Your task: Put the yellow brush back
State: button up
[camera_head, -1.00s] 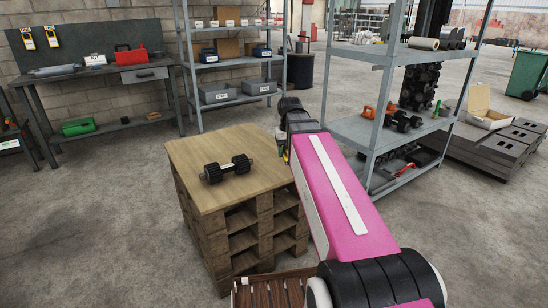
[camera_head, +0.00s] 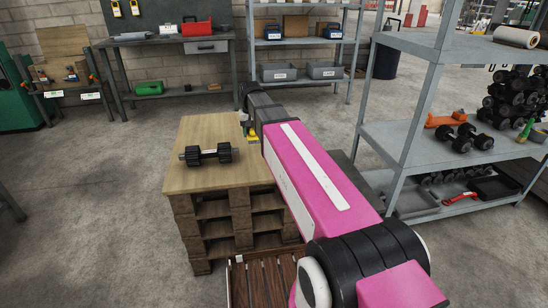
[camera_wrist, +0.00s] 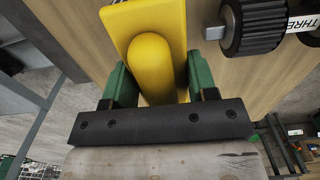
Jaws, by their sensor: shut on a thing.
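The yellow brush (camera_wrist: 150,60) fills the top middle of the wrist view, with its rounded handle between the green fingers of my gripper (camera_wrist: 155,88). My gripper is shut on it. In the head view only a small yellow part of the brush (camera_head: 253,134) shows beside my gripper (camera_head: 246,128), at the right edge of the wooden pallet table (camera_head: 215,128). My arm hides the rest. I cannot tell whether the brush touches the tabletop.
A black dumbbell (camera_head: 206,154) lies on the pallet table, close to the brush in the wrist view (camera_wrist: 258,25). A grey shelf unit (camera_head: 405,140) with several dumbbells stands at right. A workbench (camera_head: 170,40) and another shelf (camera_head: 305,40) stand behind. Floor at left is open.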

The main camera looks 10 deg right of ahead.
jog(key=shift+w+a+f, duration=0.45)
jog(key=shift+w+a, duration=0.3)
jog(key=shift+a, duration=0.1)
jog(key=shift+w+a+f, duration=0.1)
jog(key=shift+w+f, duration=0.05)
jog(key=shift+f, duration=0.15)
jog(key=d+f, duration=0.2)
jog(key=d, duration=0.1)
jog(key=d+f, duration=0.2)
jog(key=d, duration=0.2)
jog(key=d+f, duration=0.2)
jog(key=d, duration=0.2)
jog(key=shift+s+f, duration=0.2)
jog(key=shift+f, duration=0.2)
jog(key=shift+d+f, duration=0.1)
jog(key=shift+f, duration=1.9)
jog(key=o, duration=1.4)
jog(key=shift+f, duration=0.1)
jog(key=shift+c, duration=0.2)
notch_tip(320, 180, up, 12)
